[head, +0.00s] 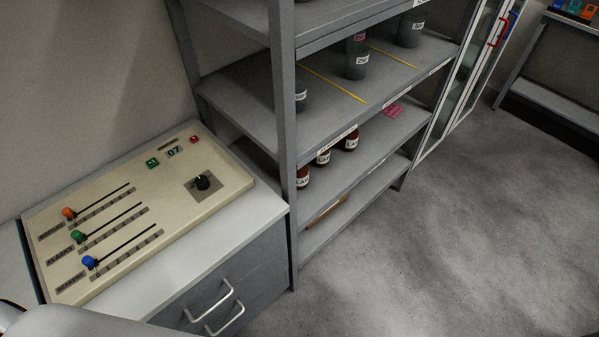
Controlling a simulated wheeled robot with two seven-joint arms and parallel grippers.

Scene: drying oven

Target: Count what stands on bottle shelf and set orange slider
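The cream control panel (128,212) lies on the white cabinet top at left. Its orange slider knob (68,213) is at the left end of the upper track. A shelf board (375,135) of the grey rack holds brown bottles with white labels. Three show: a front one (303,177) partly hidden by the rack post, a middle one (323,158) and a back one (351,141). A pink card (392,111) lies farther right on that board. The post and the board above may hide more. Neither gripper is in view.
A green knob (77,236) and a blue knob (90,262) are also at their tracks' left ends. A black dial (203,182) and a small display (174,152) sit farther right. The floor at right is clear.

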